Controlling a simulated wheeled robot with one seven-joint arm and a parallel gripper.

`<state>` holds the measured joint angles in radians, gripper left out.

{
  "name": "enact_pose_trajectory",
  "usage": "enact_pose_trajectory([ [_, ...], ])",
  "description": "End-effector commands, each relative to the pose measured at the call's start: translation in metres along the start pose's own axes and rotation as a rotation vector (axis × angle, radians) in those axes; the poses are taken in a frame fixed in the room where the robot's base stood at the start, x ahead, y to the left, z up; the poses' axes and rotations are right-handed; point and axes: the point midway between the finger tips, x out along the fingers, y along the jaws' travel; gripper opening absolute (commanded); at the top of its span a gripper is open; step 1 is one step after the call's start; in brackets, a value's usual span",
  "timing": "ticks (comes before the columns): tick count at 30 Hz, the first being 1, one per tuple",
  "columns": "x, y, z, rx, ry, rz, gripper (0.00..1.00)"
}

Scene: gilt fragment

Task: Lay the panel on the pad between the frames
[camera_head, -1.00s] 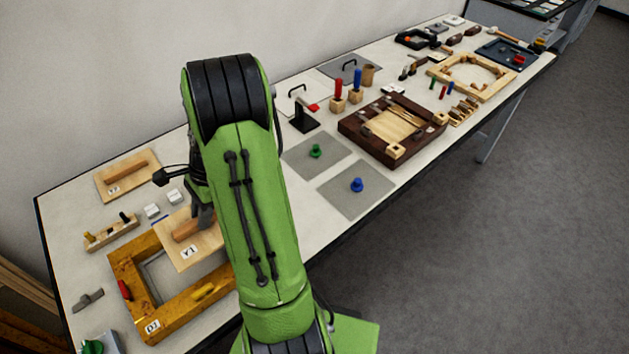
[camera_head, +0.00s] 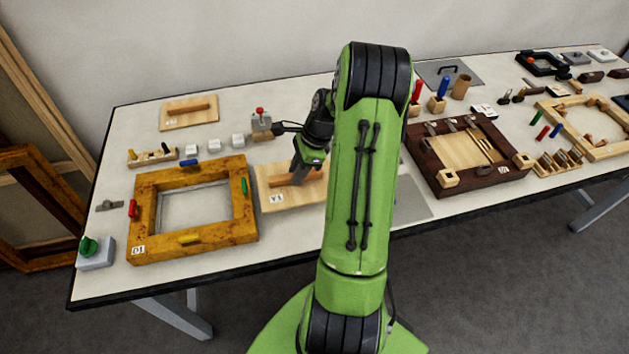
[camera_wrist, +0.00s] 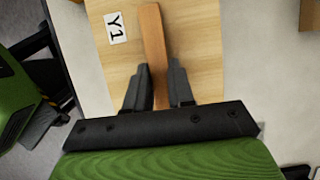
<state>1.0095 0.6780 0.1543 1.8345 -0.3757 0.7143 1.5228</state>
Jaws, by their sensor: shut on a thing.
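The panel (camera_head: 277,200) is a pale wooden board tagged Y1 with a brown bar handle; it also shows in the wrist view (camera_wrist: 195,35). My gripper (camera_head: 298,178) is shut on the handle, with one finger on each side of it in the wrist view (camera_wrist: 158,80). The panel is just right of the gold frame (camera_head: 147,205) tagged D1; I cannot tell its height over the table. The dark brown frame (camera_head: 432,178) stands to the right, beyond my arm. A grey pad (camera_head: 410,205) between the frames is mostly hidden behind my arm.
Another handled panel (camera_head: 190,112) lies at the back left. A green-knobbed box (camera_head: 95,255) sits at the front left corner. Wooden frames lean at far left.

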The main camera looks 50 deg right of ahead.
Motion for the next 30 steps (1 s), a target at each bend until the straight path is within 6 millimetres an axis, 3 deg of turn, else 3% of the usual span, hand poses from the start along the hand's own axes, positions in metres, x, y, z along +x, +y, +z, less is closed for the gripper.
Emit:
enact_pose_trajectory([
  [8, 0.041, 0.0, -0.017, 0.002, 0.0, 0.002, 0.0],
  [18, 0.044, 0.0, -0.019, 0.0, 0.001, -0.002, 0.0],
  [19, 0.044, 0.0, -0.019, 0.001, 0.002, -0.002, 0.26],
  [23, 0.043, 0.0, -0.019, 0.001, 0.002, -0.001, 0.46],
  [30, 0.043, 0.0, -0.019, 0.001, 0.001, -0.001, 0.48],
])
